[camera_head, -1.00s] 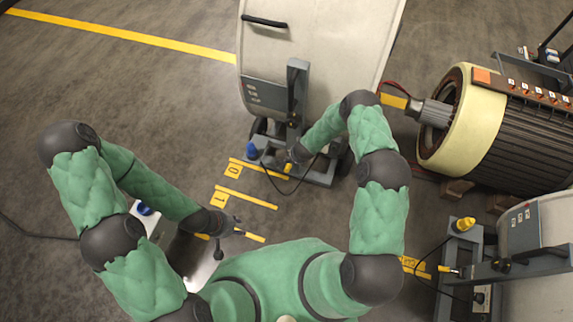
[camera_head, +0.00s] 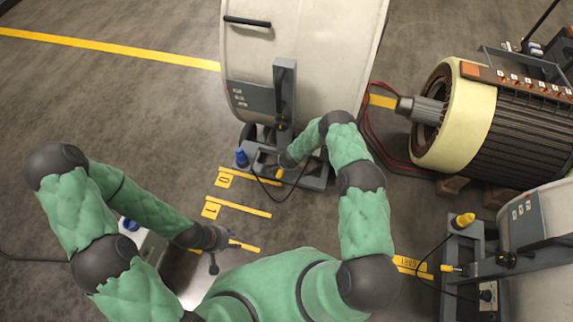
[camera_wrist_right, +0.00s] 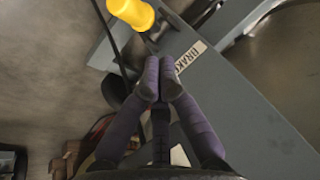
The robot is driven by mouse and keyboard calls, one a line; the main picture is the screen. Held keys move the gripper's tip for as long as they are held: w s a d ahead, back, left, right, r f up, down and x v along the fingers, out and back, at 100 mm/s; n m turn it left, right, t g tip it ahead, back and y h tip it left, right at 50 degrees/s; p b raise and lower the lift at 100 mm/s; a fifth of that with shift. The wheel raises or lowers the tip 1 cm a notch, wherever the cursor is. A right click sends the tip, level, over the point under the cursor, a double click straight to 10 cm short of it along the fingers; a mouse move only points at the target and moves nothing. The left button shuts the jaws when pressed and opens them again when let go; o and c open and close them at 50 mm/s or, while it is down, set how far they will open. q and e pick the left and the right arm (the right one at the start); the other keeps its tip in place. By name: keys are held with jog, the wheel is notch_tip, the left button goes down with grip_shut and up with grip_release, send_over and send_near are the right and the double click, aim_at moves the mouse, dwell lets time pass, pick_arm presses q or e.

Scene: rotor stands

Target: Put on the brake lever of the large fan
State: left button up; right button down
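The large fan (camera_head: 300,60) is the big off-white drum at the top centre of the head view, on a grey stand (camera_head: 316,181). A yellow handle (camera_head: 279,174) sits low on the stand, beside my right gripper (camera_head: 287,161), which is partly hidden by its wrist. In the right wrist view the yellow handle (camera_wrist_right: 131,12) lies just beyond my right gripper's fingertips (camera_wrist_right: 160,64). Its fingers are together, in front of a grey beam (camera_wrist_right: 240,110) with a partly covered BRAKE label (camera_wrist_right: 190,56). No grasp shows. My left gripper (camera_head: 220,240) is low at left; its finger state is unclear.
A blue knob (camera_head: 241,157) stands on the fan stand's left side. Yellow floor strips (camera_head: 238,207) lie in front. A large motor (camera_head: 480,125) is at right. Another stand with a yellow knob (camera_head: 465,219) is at lower right.

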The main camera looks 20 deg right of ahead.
aim_at(281, 170)
jog(key=shift+s+a+f+b, duration=0.2)
jog(key=shift+a+f+b, duration=0.1)
jog(key=shift+a+f, duration=0.3)
jog(key=shift+s+a+f+b, duration=0.25)
jog(key=shift+a+f, duration=0.1)
jog(key=shift+f, duration=0.45)
pick_arm(q)
jog(key=shift+f, duration=0.8)
jog(key=shift+w+r, duration=0.1)
pick_arm(e)
jog(key=shift+s, duration=0.1)
